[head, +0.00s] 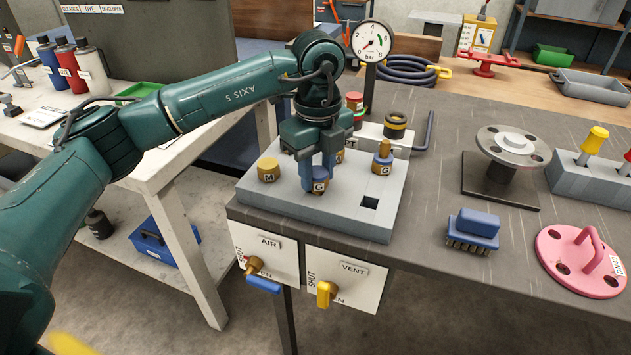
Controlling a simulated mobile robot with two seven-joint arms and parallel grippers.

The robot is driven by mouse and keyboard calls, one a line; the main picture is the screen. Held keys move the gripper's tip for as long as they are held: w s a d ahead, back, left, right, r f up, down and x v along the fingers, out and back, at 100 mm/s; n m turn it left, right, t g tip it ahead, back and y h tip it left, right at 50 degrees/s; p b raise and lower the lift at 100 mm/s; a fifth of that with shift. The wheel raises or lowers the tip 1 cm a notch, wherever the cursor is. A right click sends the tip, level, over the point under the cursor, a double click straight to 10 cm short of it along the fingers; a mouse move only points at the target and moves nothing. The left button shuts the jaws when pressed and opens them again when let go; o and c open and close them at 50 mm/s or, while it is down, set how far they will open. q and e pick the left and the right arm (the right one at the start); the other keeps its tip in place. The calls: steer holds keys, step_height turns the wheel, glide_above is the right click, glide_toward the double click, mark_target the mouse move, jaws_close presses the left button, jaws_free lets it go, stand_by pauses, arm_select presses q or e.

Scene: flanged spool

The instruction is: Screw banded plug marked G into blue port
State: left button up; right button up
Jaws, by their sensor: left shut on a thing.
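My left gripper (318,178) points straight down over the grey block (340,222) and is shut on a plug marked G (319,187). The plug sits low between the fingers, at or just above the block's top; I cannot tell whether it touches. The fingers hide most of it, so any band on it is unclear. A second plug marked G (382,160), gold with a narrower top, stands on the block to the right. I cannot make out the blue port. My right gripper is out of view.
A gold plug marked M (268,170) stands left on the block; another is partly hidden behind the gripper. A black-and-yellow plug (395,125) and gauge (371,42) stand behind. A blue brush (473,230) lies right.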

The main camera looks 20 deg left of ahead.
mark_target(317, 171)
arm_select(q)
steer(key=shift+r+p, duration=1.3)
steer(key=shift+r, duration=0.9)
